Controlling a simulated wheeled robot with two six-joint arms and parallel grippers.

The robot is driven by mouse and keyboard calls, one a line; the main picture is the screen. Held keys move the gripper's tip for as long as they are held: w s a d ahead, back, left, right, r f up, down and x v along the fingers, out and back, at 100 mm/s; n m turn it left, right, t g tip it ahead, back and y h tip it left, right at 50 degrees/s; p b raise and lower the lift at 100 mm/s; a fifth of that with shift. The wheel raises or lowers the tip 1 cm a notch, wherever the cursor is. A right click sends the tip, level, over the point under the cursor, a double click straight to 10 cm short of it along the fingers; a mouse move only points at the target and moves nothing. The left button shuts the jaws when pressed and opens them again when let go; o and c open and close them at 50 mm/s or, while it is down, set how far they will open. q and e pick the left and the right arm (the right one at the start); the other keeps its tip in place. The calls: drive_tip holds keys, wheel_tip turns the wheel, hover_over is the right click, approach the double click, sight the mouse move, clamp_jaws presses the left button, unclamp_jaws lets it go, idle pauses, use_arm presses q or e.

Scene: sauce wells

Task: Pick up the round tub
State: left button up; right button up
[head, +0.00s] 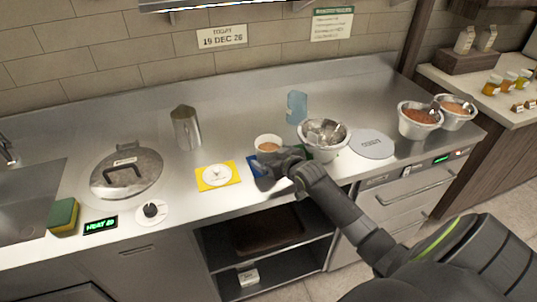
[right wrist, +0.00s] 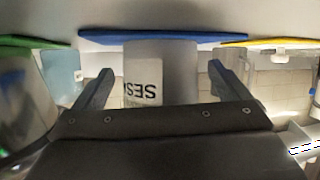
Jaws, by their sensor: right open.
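The round tub (head: 268,141) is small and pale, with brownish contents, and stands upright on a blue mat (head: 252,166) on the steel counter. My right gripper (head: 268,170) is at its near side and hides its lower part. In the right wrist view, which is upside down, the tub (right wrist: 175,65) with a printed label shows between the two spread fingers of the right gripper (right wrist: 160,75). The fingers are open, one on each side, and I cannot tell whether they touch it. My left gripper is not in view.
A white lid (head: 217,174) lies on a yellow mat (head: 209,187) to the left. A steel pitcher (head: 187,128) stands behind left. Counter behind the tub is clear.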

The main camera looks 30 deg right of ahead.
drive_tip(key=shift+c, duration=0.5)
drive_tip(key=c, duration=1.2)
drive_tip(key=shift+o, duration=0.2)
drive_tip(key=shift+r, duration=0.2)
wheel_tip(320, 180, up, 10)
drive_tip(key=b, duration=0.1)
drive_tip(key=shift+f, duration=0.15)
